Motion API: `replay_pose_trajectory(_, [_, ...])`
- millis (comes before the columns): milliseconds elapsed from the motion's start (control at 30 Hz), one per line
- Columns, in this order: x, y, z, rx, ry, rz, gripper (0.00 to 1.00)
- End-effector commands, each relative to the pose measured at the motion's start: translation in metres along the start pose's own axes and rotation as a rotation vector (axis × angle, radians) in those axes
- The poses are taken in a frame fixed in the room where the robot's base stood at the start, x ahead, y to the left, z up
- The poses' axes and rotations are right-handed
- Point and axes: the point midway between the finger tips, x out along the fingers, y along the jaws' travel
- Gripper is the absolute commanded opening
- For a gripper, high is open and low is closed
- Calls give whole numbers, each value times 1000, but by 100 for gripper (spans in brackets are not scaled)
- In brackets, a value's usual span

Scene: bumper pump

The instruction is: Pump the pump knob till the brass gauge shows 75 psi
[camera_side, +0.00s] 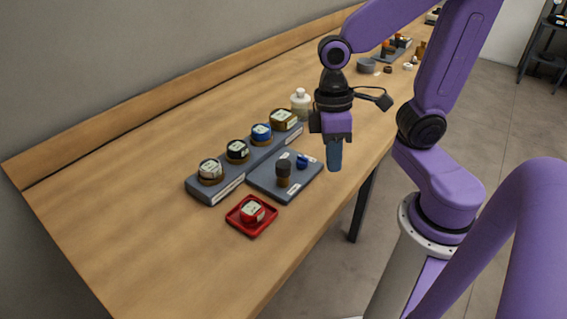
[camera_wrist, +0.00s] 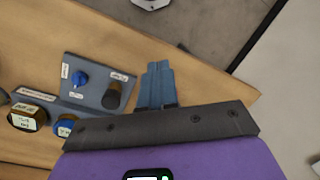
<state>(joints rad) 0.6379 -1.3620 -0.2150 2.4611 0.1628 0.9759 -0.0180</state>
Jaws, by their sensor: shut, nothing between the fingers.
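The pump knob (camera_side: 284,172), a dark cylinder on a brown stem, stands upright on a grey plate (camera_side: 262,183). It also shows in the wrist view (camera_wrist: 112,96). A small blue knob (camera_side: 302,161) sits on the same plate. Gauges stand in a row on a grey rack (camera_side: 205,195); the brass gauge (camera_side: 284,119) is at the far end, its reading too small to tell. My gripper (camera_side: 334,168) is shut and empty, pointing down beside the plate near the table's edge. In the wrist view its blue fingers (camera_wrist: 157,72) are together, apart from the pump knob.
A blue gauge (camera_side: 262,133), a black gauge (camera_side: 237,151) and a white-faced gauge (camera_side: 210,170) share the rack. A pale bottle (camera_side: 301,103) stands behind. The table's left part is clear.

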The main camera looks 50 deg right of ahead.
Motion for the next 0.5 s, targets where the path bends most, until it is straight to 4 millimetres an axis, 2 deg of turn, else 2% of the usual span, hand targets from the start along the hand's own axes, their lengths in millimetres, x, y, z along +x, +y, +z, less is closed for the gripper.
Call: replay_pose_trajectory(500, [-5, 22, -37, 368, -31, -150, 0])
